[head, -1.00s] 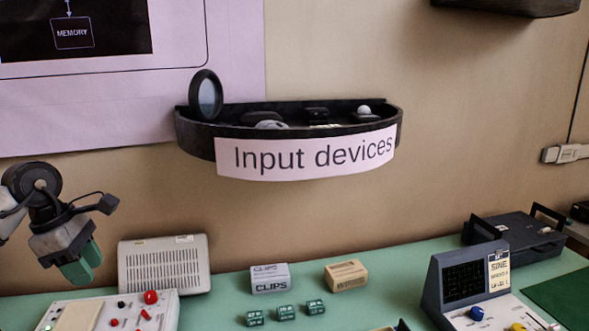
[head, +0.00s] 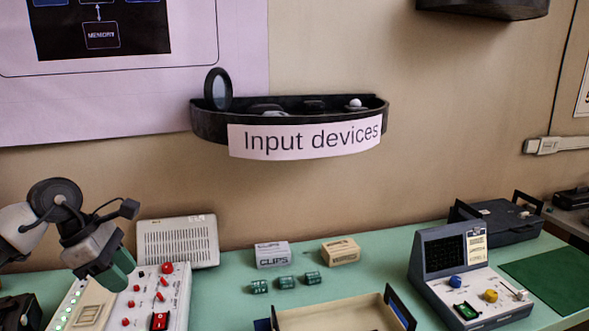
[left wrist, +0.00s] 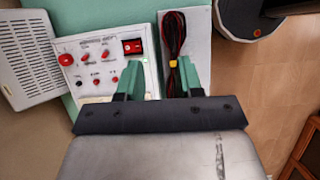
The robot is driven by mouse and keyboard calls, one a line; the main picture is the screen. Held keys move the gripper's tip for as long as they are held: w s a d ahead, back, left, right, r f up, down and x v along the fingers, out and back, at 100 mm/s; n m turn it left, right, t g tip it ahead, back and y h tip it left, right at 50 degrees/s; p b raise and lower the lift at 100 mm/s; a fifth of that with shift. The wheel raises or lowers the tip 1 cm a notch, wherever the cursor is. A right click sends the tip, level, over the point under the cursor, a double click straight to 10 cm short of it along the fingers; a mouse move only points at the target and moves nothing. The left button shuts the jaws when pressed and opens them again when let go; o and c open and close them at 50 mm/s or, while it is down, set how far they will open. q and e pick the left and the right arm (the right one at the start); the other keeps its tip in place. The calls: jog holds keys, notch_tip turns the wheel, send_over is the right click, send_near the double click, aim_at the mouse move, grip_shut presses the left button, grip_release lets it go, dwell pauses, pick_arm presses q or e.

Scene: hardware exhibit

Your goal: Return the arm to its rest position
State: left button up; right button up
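My left gripper (head: 116,274) has green fingers and hangs at the left of the head view, pointing down over the white control panel (head: 178,290). In the left wrist view my left gripper (left wrist: 158,68) has its two fingers apart with nothing held between them. The control panel (left wrist: 93,50) with red knobs and a red switch lies beyond the fingers. A red and black cable bundle (left wrist: 174,35) with a yellow tie lies on a white surface past the right finger. My right gripper is not in view.
The green table holds a grey vented box (head: 178,243), two small boxes, several green blocks (head: 286,282), a tray (head: 340,318) and an oscilloscope-like device (head: 440,262). An "Input devices" shelf (head: 208,125) is on the wall. Green tabletop shows between the blocks and the panel.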

pick_arm(q)
jog(key=s+d+n+t+h, duration=0.3)
jog(key=d+n+t+h, duration=0.7)
jog(key=d, duration=1.3)
jog(key=s+a+f+n+t+y, duration=0.25)
jog(key=a+f+n+y, duration=0.35)
jog(key=n, duration=1)
jog(key=s+a+f+n+t+y, duration=0.1)
jog(key=a+f+n+t+y, duration=0.45)
jog(key=n, duration=0.95)
jog(key=s+a+f+n+g+y, duration=0.15)
jog(key=s+f+n+g, duration=0.25)
jog(key=s+f+g, duration=0.55)
jog(key=s+f+n+g+y, duration=0.2)
jog(key=s+f+n+g, duration=0.4)
jog(key=s, duration=0.6)
notch_tip(320, 180, down, 25)
jog(key=m+g, duration=0.2)
jog(key=s+a+f+p, duration=0.1)
jog(key=s+a+f, duration=0.1)
jog(key=s+f, duration=1.4)
jog(key=shift+s+a+f+g, duration=0.2)
jog(key=shift+s+a+g, duration=0.15)
jog(key=shift+s, duration=0.25)
